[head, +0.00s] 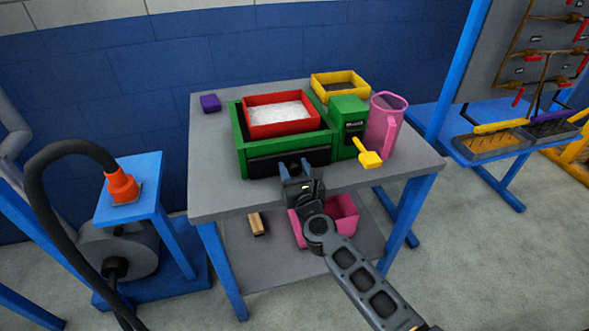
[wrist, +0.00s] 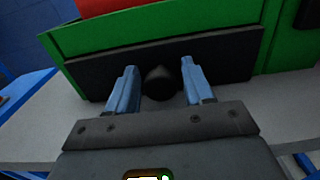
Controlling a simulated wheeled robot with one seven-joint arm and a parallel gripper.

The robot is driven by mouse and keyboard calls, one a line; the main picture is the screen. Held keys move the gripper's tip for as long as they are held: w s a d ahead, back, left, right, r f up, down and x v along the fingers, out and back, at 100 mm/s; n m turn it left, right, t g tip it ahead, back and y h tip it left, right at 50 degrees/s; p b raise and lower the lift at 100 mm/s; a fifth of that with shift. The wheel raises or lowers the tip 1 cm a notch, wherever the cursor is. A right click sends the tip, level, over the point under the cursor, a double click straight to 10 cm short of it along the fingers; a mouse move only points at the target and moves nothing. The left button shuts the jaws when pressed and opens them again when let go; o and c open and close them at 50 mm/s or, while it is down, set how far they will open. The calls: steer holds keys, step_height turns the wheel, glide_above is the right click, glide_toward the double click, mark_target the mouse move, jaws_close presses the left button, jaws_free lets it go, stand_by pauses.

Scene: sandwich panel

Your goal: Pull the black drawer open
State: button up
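The black drawer (head: 262,164) is the dark front panel low in a green box (head: 241,150) on the grey table. In the wrist view, the drawer front (wrist: 100,75) spans most of the width and looks closed. A round black knob (wrist: 159,83) sticks out from its middle. My gripper (head: 295,170) is in front of the drawer. In the wrist view, the two blue fingers of my gripper (wrist: 160,85) stand apart on either side of the knob, with a visible gap on each side. The fingertips are close to the drawer front.
A red tray (head: 251,128) of white material sits on the green box. A green container (head: 346,115), a pink jug (head: 386,125), a yellow scoop (head: 369,158) and a yellow tray (head: 318,83) stand to the right. The table (head: 216,205) is clear at front left.

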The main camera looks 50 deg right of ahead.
jaws_close()
stand_by(0.3)
steer(key=b+v, duration=0.1)
steer(key=v, duration=1.2)
steer(key=shift+s+a, duration=0.25)
steer(key=shift+s, duration=0.05)
steer(key=shift+o, duration=0.9)
jaws_free()
